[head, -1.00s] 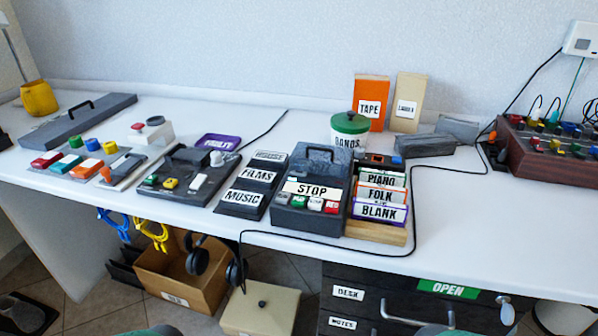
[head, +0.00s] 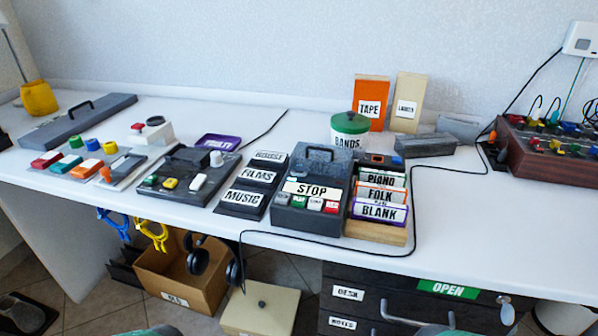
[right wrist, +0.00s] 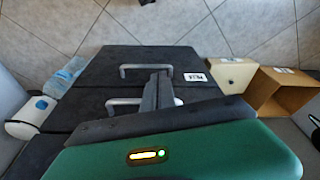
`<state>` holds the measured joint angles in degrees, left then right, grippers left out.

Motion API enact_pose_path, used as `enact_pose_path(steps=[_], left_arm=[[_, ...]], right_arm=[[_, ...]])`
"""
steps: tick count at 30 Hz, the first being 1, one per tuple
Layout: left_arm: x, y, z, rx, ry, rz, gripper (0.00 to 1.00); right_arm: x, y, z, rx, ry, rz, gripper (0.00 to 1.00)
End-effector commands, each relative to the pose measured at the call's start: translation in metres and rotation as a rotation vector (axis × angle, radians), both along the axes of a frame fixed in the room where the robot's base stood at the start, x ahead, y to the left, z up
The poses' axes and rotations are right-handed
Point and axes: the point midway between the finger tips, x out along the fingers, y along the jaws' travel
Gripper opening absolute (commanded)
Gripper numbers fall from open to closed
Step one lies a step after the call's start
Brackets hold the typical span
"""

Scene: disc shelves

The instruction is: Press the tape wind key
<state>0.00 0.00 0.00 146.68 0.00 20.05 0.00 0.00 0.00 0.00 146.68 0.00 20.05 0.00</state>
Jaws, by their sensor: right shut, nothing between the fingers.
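A dark tape deck (head: 311,160) with a handle and a STOP label stands on the white desk in the head view. Along its front edge is a row of small keys (head: 315,205), among them green and red ones. Their small lettering is too small to read. To its left is a dark flat unit (head: 185,160) with green, yellow and white keys. My right gripper (right wrist: 160,78) shows in the right wrist view, shut and empty, above the dark drawer cabinet and well away from the deck.
A wooden rack (head: 385,229) with PIANO, FOLK and BLANK cases stands right of the deck. A black cable (head: 330,247) runs along the desk front. Below are drawers (right wrist: 110,65) with protruding handles.

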Motion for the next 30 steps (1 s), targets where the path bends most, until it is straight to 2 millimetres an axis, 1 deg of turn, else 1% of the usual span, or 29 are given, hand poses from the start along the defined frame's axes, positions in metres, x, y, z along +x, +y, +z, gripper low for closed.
enact_pose_path(steps=[22,23,30], left_arm=[[0.0,0.0,0.0,0.0,0.0,0.0,0.36],[0.0,0.0,0.0,0.0,0.0,0.0,0.34],[0.0,0.0,0.0,0.0,0.0,0.0,0.02]], right_arm=[[0.0,0.0,0.0,0.0,0.0,0.0,0.0],[0.0,0.0,0.0,0.0,0.0,0.0,0.0],[0.0,0.0,0.0,0.0,0.0,0.0,0.0]])
